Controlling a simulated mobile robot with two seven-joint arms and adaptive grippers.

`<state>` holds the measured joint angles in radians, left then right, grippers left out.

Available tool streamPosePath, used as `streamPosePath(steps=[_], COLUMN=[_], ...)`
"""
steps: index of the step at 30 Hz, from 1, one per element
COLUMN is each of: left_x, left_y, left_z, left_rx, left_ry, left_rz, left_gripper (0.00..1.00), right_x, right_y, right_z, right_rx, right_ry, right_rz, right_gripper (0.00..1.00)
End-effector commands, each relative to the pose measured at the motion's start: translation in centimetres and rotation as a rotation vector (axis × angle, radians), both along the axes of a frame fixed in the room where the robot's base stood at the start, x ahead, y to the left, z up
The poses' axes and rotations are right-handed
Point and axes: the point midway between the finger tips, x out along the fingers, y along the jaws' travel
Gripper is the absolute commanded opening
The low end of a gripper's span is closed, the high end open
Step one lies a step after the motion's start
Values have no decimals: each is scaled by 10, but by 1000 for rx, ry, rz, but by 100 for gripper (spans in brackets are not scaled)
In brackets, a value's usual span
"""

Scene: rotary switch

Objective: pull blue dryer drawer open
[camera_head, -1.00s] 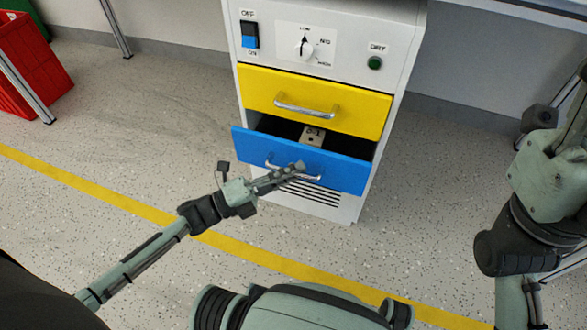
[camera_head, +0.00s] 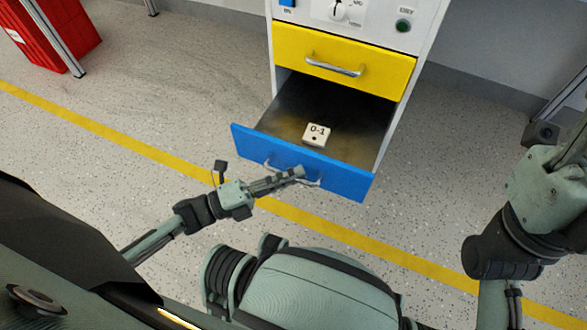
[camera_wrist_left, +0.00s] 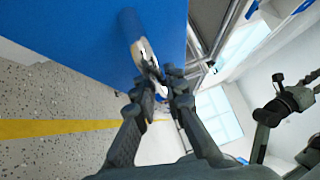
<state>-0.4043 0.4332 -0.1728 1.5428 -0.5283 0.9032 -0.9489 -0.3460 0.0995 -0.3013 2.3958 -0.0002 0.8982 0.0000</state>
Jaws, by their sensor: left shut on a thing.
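The blue dryer drawer (camera_head: 345,180) is pulled well out of the white dryer cabinet, below the yellow drawer (camera_head: 345,60). A small light block marked "0-1" (camera_head: 316,134) lies inside on the drawer floor. My left gripper (camera_head: 297,174) is at the metal handle (camera_head: 311,183) on the blue front, shut on it. In the left wrist view the fingers (camera_wrist_left: 163,88) close around the handle bar (camera_wrist_left: 145,57), with the blue front (camera_wrist_left: 85,30) beside them. My right arm shows at the right of the head view; its fingers are not in view.
The yellow drawer is closed. A green dry button (camera_head: 403,26) and a rotary switch (camera_head: 338,10) sit on the panel above. A red crate (camera_head: 55,35) stands far left. Speckled floor left of the cabinet is clear, crossed by a yellow line (camera_head: 110,135).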

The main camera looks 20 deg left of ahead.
Motion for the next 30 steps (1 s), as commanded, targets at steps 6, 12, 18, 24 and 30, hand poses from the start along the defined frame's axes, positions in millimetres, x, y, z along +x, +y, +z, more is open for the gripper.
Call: streamPosePath(steps=[6,12,18,24,30], left_x=[0,1,0,-2,-23], left_y=[1,1,1,3,25], left_z=[0,0,0,-1,-6], left_rx=[0,0,0,1,1], left_ry=[1,1,0,2,6], left_rz=[2,2,1,1,1], left_gripper=[0,27,32,32,32], right_x=[0,-2,-3,-1,-1], right_y=[0,-1,-1,-1,-1], right_z=[0,2,3,2,2], right_rx=[0,1,1,-2,-2], right_ry=[-1,-5,-7,-4,-5], right_rz=[0,-1,-1,-2,-1], right_gripper=[40,40,40,40,40])
